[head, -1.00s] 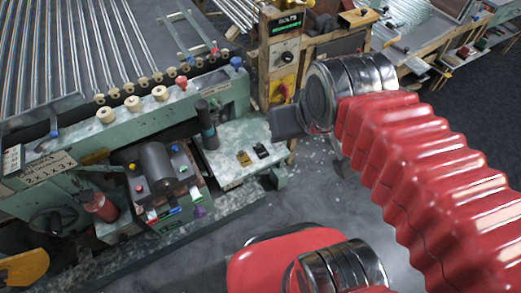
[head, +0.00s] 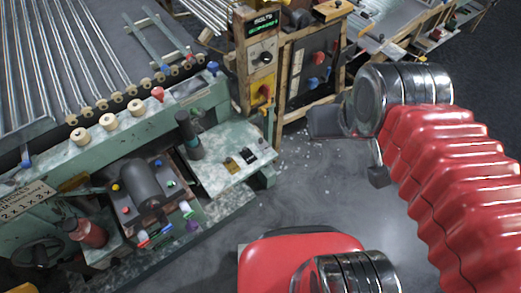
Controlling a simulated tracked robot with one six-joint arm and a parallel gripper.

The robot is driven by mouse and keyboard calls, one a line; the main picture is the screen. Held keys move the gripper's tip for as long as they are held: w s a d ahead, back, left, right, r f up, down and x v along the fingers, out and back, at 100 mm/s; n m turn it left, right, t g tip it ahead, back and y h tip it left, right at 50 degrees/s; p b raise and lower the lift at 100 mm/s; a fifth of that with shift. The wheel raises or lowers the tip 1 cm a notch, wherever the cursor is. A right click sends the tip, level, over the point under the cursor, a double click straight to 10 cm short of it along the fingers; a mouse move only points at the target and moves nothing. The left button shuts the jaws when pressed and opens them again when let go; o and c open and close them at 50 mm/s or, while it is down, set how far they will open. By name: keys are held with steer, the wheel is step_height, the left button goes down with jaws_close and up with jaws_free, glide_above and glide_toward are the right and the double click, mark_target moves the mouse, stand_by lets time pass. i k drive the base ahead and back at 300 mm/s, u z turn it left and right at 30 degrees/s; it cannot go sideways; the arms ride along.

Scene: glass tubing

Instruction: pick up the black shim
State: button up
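A small black shim (head: 248,155) lies on the pale, speckled green bench top (head: 222,172) of the machine, left of the picture's middle. A yellowish piece (head: 231,165) of similar size lies just left of it. My gripper (head: 325,122) is the dark end beyond the chrome wrist, to the right of the shim and clear of the bench top. It is well apart from the shim. Its fingers cannot be made out clearly, so its opening does not show.
A dark green upright cylinder (head: 188,135) stands behind the shim on the left. A wooden-framed control cabinet (head: 261,60) stands behind the bench. A motor-like black drum (head: 143,183) with coloured knobs is at left. Grey floor (head: 300,195) lies open right of the bench.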

mark_target(247, 155)
steer(key=z, duration=0.3)
steer(key=k, duration=1.05)
steer(key=u, duration=1.3)
steer(key=i, duration=1)
steer(key=u, duration=0.05)
